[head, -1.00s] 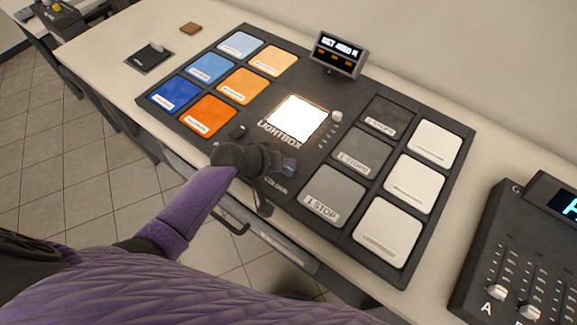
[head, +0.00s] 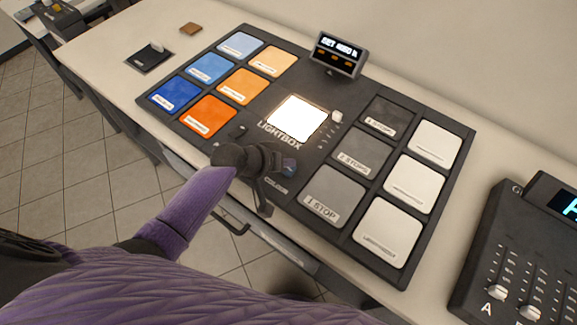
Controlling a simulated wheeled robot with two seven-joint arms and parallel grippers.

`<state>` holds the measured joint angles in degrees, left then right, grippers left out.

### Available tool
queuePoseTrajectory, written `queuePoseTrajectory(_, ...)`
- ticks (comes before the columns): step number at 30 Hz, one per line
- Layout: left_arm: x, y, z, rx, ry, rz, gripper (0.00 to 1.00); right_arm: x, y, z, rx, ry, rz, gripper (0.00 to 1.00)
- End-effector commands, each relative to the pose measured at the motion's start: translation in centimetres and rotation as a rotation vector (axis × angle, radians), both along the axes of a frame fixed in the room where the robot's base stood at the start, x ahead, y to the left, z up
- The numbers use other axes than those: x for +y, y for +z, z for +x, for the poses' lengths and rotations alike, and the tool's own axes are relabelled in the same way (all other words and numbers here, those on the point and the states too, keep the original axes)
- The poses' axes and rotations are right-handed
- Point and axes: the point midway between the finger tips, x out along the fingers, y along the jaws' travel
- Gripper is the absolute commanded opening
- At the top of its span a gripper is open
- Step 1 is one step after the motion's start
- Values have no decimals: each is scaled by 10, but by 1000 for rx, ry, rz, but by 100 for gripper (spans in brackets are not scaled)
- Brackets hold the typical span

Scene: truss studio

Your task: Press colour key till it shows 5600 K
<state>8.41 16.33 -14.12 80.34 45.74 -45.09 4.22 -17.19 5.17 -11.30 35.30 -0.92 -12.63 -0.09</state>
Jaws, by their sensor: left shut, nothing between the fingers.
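The lightbox board (head: 310,172) lies on the bench with a lit white square (head: 298,118) at its middle. A small display (head: 338,53) at its back edge shows a "SET" line that is too blurred to read surely. My left gripper (head: 289,168) is shut and empty over the front edge of the board, just below the LIGHTBOX lettering. The colour key is not clearly seen; the gripper covers part of that front area, where a small label (head: 276,187) shows. A small dark key (head: 237,131) sits left of the lettering. My right gripper is not in view.
Blue and orange gel squares (head: 208,115) lie on the left of the board, grey and white squares (head: 387,231) on the right. A slider knob (head: 337,116) stands beside the lit square. A fader console (head: 515,270) is at far right.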

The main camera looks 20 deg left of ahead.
Motion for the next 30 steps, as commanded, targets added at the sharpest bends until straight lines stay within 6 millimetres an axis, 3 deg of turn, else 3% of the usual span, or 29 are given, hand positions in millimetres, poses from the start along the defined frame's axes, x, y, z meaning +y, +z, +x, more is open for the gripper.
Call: queuePoseTrajectory(30, 0, -9, 0, 0, 0, 0, 0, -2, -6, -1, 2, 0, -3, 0)
